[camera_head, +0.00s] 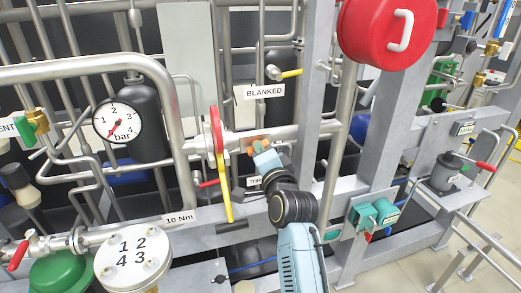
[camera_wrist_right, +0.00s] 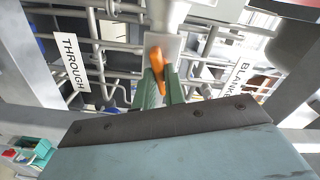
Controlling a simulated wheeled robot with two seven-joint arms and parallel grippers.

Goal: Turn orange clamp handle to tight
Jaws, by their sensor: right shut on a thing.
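The orange clamp handle (camera_head: 256,139) sits on the grey pipe in the middle of the head view, just right of the red and yellow ring. My right gripper (camera_head: 262,150) reaches it from below right. In the right wrist view the orange handle (camera_wrist_right: 154,58) lies between the two green fingers of my right gripper (camera_wrist_right: 160,82), which are shut on it. The fingers hide part of the handle. My left gripper is not in view.
A BLANKED sign (camera_head: 265,91) hangs above the pipe, and a THROUGH sign (camera_wrist_right: 71,63) shows in the wrist view. A yellow lever (camera_head: 224,185) hangs left of my gripper. A pressure gauge (camera_head: 117,122) and a grey post (camera_head: 375,140) flank the area.

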